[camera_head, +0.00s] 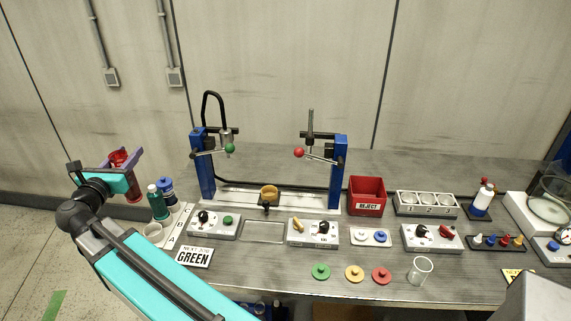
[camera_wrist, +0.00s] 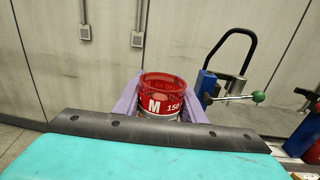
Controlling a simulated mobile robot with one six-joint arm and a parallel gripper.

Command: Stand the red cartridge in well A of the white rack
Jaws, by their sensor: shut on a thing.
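My gripper (camera_head: 124,163), with purple fingers, is shut on the red cartridge (camera_head: 118,157) at the far left of the head view. The cartridge is held roughly upright, above and left of the white rack. In the wrist view the red cartridge (camera_wrist: 162,88) sits between the fingers, with a white "M 150" marking. The white rack (camera_head: 180,226) stands at the bench's left end, with letters along its strip. A ring-like well (camera_head: 153,233) shows empty at its near end, beside the letter A. My arm hides part of the rack.
A green bottle-like cartridge (camera_head: 157,203) and a blue one (camera_head: 167,188) stand at the rack, close to my gripper. A blue-posted frame (camera_head: 202,170) rises to the right. A "NEXT JOB GREEN" card (camera_head: 194,257) lies in front.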

